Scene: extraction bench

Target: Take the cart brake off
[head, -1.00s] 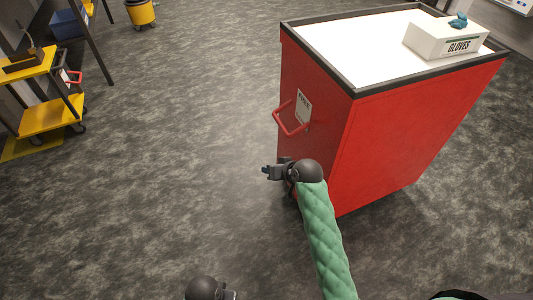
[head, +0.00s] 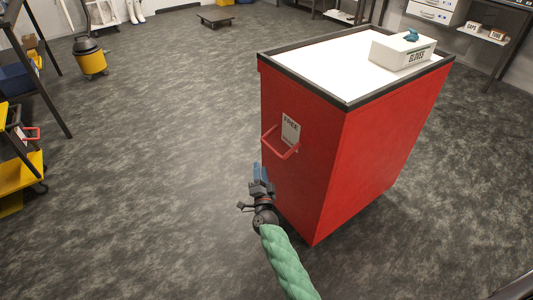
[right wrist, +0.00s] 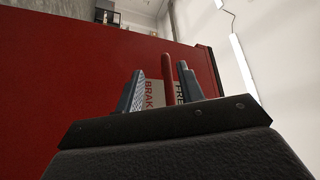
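The red cart (head: 305,165) stands right of centre in the head view, with a white top. A red U-shaped bar (head: 281,150) sticks out from its left face, beside a white label (head: 290,129) reading FREE. My right gripper (head: 259,175) is just below and left of the bar in the head view, fingers upward. In the right wrist view its fingers (right wrist: 160,92) are open, and the red bar (right wrist: 169,80) shows between them, nearer the right finger. Contact cannot be told. The label (right wrist: 156,93) behind shows parts of BRAKE and FREE. My left gripper is not in view.
A white GLOVES box (head: 402,52) sits on the cart top. A low dark dolly (head: 215,19) is at the back. The floor left of the cart is clear.

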